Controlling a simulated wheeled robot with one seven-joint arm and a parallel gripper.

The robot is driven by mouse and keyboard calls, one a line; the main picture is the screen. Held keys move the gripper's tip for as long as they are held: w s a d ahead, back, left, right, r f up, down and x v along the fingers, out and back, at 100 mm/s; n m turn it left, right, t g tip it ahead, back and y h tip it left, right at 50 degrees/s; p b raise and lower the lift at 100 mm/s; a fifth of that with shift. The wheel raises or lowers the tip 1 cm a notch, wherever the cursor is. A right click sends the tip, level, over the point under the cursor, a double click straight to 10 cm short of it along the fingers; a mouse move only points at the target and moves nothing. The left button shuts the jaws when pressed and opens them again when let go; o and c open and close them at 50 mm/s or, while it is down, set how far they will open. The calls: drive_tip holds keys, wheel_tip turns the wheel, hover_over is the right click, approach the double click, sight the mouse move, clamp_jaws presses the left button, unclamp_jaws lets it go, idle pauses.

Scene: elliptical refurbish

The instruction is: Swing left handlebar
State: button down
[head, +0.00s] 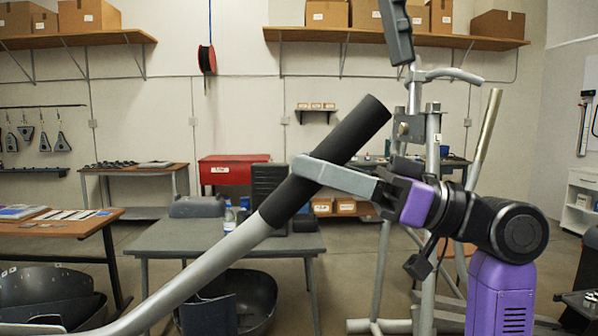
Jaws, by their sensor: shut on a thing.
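The left handlebar (259,216) is a grey tube with a black foam grip (364,121) at its upper end. It leans from the lower left up to the middle of the head view. My gripper (318,170) reaches in from the right and is shut on the black grip, below its top end. The grey fingers cross the grip, and the far side of the hold is hidden. The elliptical's upright frame (432,140), with a console (396,30) at its top, stands behind my purple and black arm. A second bar, bare silver (487,125), rises right of the upright.
A grey table (180,238) with bottles stands behind the handlebar. A wooden-topped table (60,226) is at the left. Dark curved shells (250,292) lie low near the grey table. A red toolbox (233,167) is farther back. Open floor shows between the tables.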

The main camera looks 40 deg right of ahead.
drive_tip(key=f+b, duration=0.1)
drive_tip(key=d+f+b, duration=0.1)
drive_tip(key=s+f+b, duration=0.1)
drive_tip(key=f, duration=0.1)
drive_tip(key=shift+d+f, duration=0.1)
drive_tip(key=shift+d, duration=0.1)
drive_tip(key=shift+s+d+f+b, duration=0.25)
drive_tip(key=shift+d+f+b, duration=0.05)
drive_tip(key=shift+b, duration=0.15)
drive_tip(key=c, duration=1)
unclamp_jaws()
drive_tip(key=shift+r, duration=0.1)
drive_tip(key=shift+d+t+y, duration=0.1)
drive_tip(key=shift+t+y, duration=0.2)
approach(312, 194)
drive_tip(key=shift+w+d+f+b, duration=0.15)
drive_tip(key=shift+d+b, duration=0.1)
drive_tip(key=shift+d, duration=0.25)
drive_tip(key=shift+d+f+b, duration=0.2)
drive_tip(key=shift+d, duration=0.3)
